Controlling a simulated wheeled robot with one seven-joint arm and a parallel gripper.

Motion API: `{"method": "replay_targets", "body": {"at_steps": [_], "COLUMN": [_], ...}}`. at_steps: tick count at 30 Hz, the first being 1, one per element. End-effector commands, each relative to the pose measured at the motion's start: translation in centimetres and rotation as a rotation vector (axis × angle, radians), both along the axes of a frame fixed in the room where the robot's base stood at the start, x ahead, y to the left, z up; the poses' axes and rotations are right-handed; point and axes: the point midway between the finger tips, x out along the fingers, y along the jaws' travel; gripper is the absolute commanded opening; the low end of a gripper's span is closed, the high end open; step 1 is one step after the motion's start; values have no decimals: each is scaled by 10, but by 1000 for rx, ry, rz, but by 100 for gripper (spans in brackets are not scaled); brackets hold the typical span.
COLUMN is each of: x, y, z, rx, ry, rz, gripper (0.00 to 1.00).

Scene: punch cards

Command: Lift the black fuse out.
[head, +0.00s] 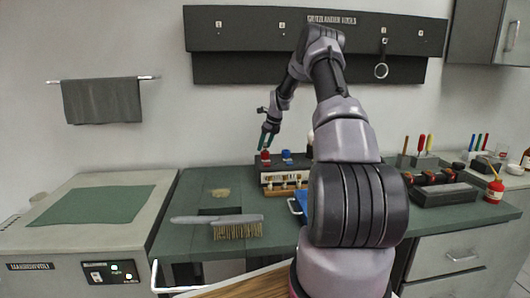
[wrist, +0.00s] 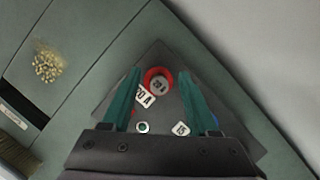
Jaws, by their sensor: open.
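A dark fuse block (head: 284,176) stands on the green bench in the head view, with a red fuse (head: 265,155) and a blue fuse (head: 287,154) on top. My gripper (head: 267,139) is open, pointing down just above the red fuse. In the wrist view the red fuse (wrist: 158,78), with a grey marked top, shows between the tips of my green fingers (wrist: 160,73); I cannot tell whether they touch it. A white tag (wrist: 145,97) reading "20 A" lies beside it. I cannot make out a black fuse; my arm hides the block's right end in the head view.
A brush (head: 237,229) lies at the bench's front left. Crumbs (wrist: 47,67) lie on the bench. A blue tray (head: 302,205) is partly behind my arm.

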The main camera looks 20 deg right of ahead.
Motion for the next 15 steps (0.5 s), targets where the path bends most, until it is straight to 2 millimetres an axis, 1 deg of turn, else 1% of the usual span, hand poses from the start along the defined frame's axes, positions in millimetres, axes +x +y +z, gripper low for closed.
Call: {"method": "replay_targets", "body": {"at_steps": [3,4,5,6,8,9,15], "x": [0,0,0,0,0,0,0], "y": [0,0,0,0,0,0,0], "z": [0,0,0,0,0,0,0], "rx": [0,0,0,0,0,0,1], "ry": [0,0,0,0,0,0,0], "rz": [0,0,0,0,0,0,0], "gripper": [60,52,41,26,3,0,0]}}
